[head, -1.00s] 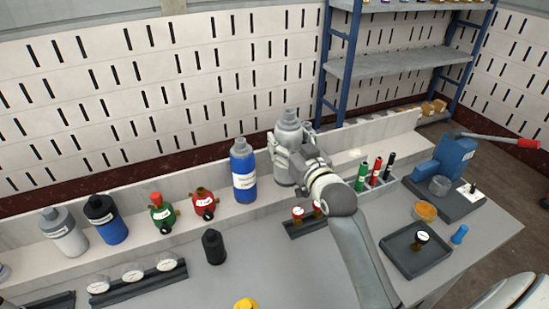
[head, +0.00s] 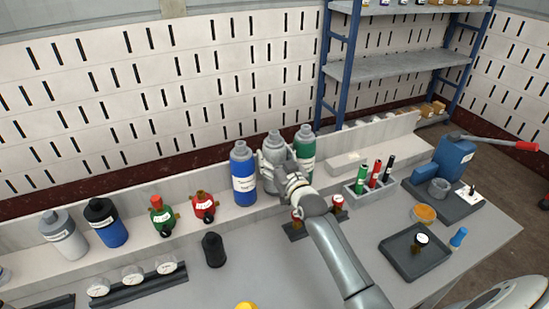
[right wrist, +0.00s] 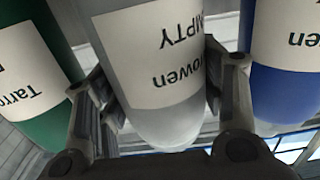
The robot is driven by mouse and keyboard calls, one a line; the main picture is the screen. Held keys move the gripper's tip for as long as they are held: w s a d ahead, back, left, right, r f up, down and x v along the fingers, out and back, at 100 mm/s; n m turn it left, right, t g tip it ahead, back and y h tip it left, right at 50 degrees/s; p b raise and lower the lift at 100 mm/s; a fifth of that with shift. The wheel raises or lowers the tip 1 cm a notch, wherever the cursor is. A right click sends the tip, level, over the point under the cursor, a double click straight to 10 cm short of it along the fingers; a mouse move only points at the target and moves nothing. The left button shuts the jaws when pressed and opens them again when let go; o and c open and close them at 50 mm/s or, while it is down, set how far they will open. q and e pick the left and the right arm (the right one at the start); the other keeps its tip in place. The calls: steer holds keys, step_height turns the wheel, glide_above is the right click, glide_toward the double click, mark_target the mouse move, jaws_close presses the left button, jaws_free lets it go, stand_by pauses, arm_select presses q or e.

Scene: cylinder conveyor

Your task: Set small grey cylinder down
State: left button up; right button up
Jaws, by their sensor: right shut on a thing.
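The small grey cylinder (head: 273,142) is upright in my right gripper (head: 278,168), at the raised ledge along the back of the bench. It stands between a blue cylinder (head: 242,170) on the left and a green cylinder (head: 305,142) on the right. The gripper hides its base, so I cannot tell whether it touches the ledge. In the right wrist view the fingers (right wrist: 160,88) are shut around the grey cylinder (right wrist: 165,125), with its pale label upside down. The green cylinder (right wrist: 35,80) and blue cylinder (right wrist: 290,80) flank it closely. My left gripper is not in view.
Red (head: 204,207) and green (head: 161,213) regulators and more cylinders stand farther left on the ledge. A rack of small bottles (head: 359,188) and a dark tray (head: 414,258) lie to the right.

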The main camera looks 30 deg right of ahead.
steer(key=shift+f, duration=0.15)
steer(key=o, duration=1.5)
steer(key=shift+f, duration=0.2)
steer(key=shift+s+r, duration=0.1)
steer(key=shift+s, duration=0.05)
steer(key=s, duration=1.1)
steer(key=shift+s+a+b, duration=0.3)
steer(key=shift+s+b, duration=0.05)
steer(key=shift+s, duration=0.05)
